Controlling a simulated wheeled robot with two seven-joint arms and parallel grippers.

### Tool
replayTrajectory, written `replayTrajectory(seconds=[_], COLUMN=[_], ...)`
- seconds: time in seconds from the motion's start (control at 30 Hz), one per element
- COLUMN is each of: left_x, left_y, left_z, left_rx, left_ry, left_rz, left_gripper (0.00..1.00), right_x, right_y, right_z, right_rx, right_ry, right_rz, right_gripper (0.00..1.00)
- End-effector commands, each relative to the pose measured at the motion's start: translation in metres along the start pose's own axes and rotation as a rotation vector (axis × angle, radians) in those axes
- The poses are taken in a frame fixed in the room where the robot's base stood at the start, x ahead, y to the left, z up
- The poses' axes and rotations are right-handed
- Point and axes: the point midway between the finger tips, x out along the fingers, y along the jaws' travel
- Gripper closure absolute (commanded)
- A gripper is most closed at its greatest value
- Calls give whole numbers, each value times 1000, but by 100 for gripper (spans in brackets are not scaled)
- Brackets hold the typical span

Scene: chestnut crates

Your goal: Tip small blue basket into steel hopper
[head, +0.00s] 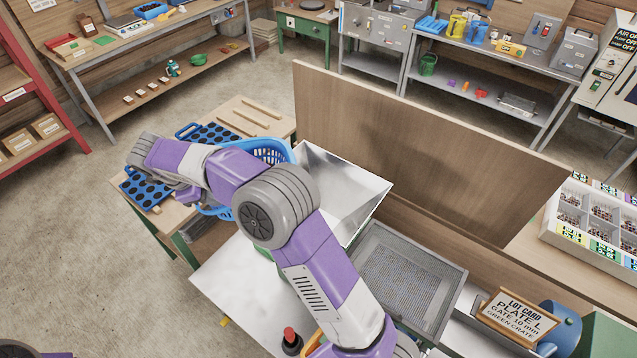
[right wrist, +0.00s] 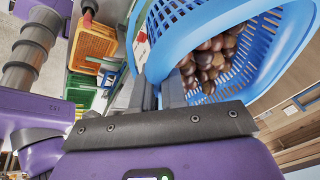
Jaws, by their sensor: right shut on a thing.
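The small blue basket (head: 268,151) is at the left side of the steel hopper (head: 345,185) in the head view, partly hidden behind my right arm. In the right wrist view the basket (right wrist: 205,35) fills the top right, with brown chestnuts (right wrist: 208,65) inside it. My right gripper (right wrist: 160,92) is shut on the basket's rim; my arm hides this gripper in the head view. The visible part of the hopper's sloping inside looks bare. My left gripper is not in view.
A tall wooden board (head: 420,140) stands behind the hopper. A grey sieve tray (head: 410,275) lies to the hopper's right. Orange (right wrist: 92,45) and green (right wrist: 85,92) crates show in the wrist view.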

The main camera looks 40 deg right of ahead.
Motion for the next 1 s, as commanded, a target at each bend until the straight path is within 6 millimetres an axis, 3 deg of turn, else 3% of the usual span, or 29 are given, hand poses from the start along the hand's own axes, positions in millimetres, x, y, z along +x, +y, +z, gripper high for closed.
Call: replayTrajectory(seconds=[0.43, 0.7, 1.0], left_x=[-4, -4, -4], left_y=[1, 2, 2], left_z=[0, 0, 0], left_rx=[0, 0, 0], left_ry=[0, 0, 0], left_rz=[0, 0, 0], left_gripper=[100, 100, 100], right_x=[-15, -36, -43], right_y=[-8, -16, -24], right_z=[-13, -35, -60], right_rx=[17, 38, 60], right_ry=[-39, -160, -302], right_rz=[5, 31, 67], right_gripper=[100, 100, 100])
